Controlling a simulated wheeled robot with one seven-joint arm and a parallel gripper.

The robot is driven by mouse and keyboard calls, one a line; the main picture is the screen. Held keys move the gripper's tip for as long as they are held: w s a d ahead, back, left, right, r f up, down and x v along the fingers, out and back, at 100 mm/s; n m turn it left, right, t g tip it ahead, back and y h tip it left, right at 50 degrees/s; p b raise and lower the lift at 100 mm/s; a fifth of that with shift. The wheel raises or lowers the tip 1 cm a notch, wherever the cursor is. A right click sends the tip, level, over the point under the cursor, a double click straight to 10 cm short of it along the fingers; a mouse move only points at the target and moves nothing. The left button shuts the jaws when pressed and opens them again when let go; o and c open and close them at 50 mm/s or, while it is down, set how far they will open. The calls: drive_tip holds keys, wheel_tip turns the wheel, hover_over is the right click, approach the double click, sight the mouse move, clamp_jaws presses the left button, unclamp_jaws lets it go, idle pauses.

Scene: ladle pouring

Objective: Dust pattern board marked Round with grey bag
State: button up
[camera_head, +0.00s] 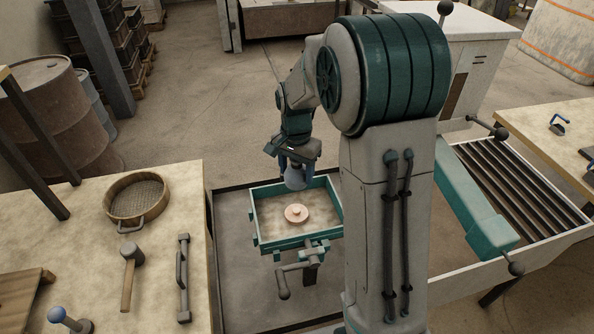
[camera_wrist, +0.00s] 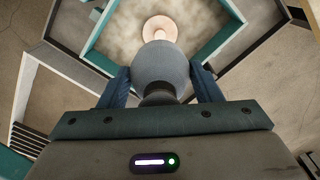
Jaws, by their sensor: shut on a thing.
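My gripper (camera_head: 294,166) is shut on a grey bag (camera_head: 295,179) with a rounded body. In the wrist view the bag (camera_wrist: 161,66) sits between the two blue fingers of my gripper (camera_wrist: 162,84), its dark neck towards the palm. The bag is held over the far side of a green square frame (camera_head: 257,226). A round, pale pinkish pattern (camera_head: 297,213) with a small raised middle lies on a sandy board inside the frame. In the wrist view the round pattern (camera_wrist: 160,29) is just beyond the bag. No readable marking shows.
A left table (camera_head: 75,246) holds a round sieve (camera_head: 137,197), a mallet (camera_head: 130,275), a bar with a handle (camera_head: 183,278) and a blue-knobbed tool (camera_head: 66,319). A clamp handle (camera_head: 300,268) juts from the frame's near side. A roller conveyor (camera_head: 510,200) stands at right.

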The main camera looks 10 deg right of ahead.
drive_tip(key=shift+f, duration=0.1)
wheel_tip(320, 180, down, 5)
drive_tip(key=b, duration=0.4)
wheel_tip(320, 180, up, 5)
drive_tip(key=p, duration=0.4)
drive_tip(key=shift+r, duration=0.2)
wheel_tip(320, 180, down, 6)
drive_tip(key=b, duration=0.4)
drive_tip(key=shift+r, duration=0.25)
wheel_tip(320, 180, up, 6)
drive_tip(key=p, duration=0.3)
drive_tip(key=shift+f+p, duration=0.25)
drive_tip(key=shift+p, duration=0.1)
drive_tip(key=shift+f, duration=0.1)
